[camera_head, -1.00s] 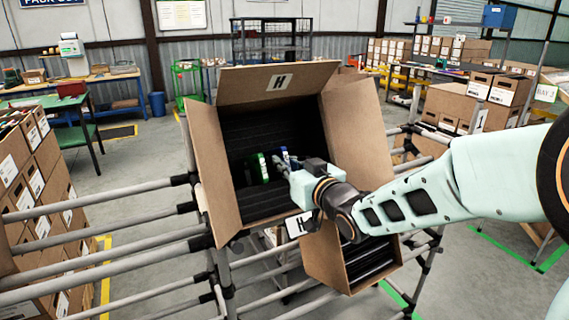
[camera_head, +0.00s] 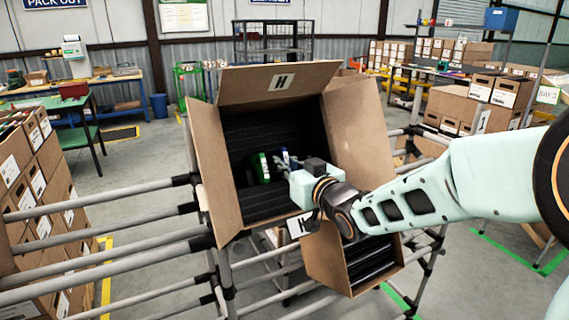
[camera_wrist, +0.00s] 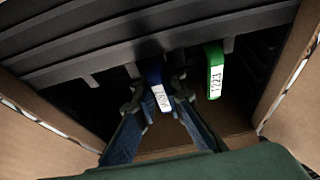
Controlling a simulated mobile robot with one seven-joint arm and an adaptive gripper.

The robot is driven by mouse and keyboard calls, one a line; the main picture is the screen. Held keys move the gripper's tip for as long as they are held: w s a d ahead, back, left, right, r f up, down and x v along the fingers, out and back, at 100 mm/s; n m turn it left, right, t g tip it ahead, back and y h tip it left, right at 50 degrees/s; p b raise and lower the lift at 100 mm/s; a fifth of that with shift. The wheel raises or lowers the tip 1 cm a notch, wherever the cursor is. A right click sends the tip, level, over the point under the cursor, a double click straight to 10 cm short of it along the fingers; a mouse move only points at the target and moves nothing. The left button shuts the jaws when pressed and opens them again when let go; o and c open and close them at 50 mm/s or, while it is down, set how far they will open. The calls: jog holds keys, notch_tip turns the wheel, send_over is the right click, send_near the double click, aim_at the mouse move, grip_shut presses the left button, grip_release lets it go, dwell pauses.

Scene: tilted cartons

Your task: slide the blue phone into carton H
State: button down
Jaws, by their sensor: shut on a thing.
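Carton H (camera_head: 229,195) is a tilted brown box, open toward me, with an H label on its raised flap. Dark ribbed slots line its inside. My gripper (camera_head: 291,165) reaches into the opening. In the wrist view, my gripper (camera_wrist: 160,98) is shut on the blue phone (camera_wrist: 153,76), which has a white label facing the camera. The phone's far end is at the dark slotted divider; how deep it sits I cannot tell. In the head view the blue phone (camera_head: 283,156) is partly hidden by my gripper. A green phone (camera_wrist: 215,72) stands to its right in the wrist view.
The green phone (camera_head: 260,169) is left of the blue one in the head view. Carton side flaps (camera_head: 357,132) flank the opening closely. A smaller carton (camera_head: 328,262) with dark slots hangs below. Pipe rails (camera_head: 110,250) run to the left.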

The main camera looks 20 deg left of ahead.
jog(key=c, duration=1.9)
grip_release()
jog(key=s+d+r+p, duration=0.2)
jog(key=shift+s+d+r, duration=0.1)
jog(key=shift+s+d, duration=0.1)
jog(key=shift+d, duration=0.2)
jog(key=s+d+r+p, duration=0.2)
jog(key=d, duration=0.1)
jog(key=shift+s+d, duration=0.15)
jog(key=shift+s, duration=0.25)
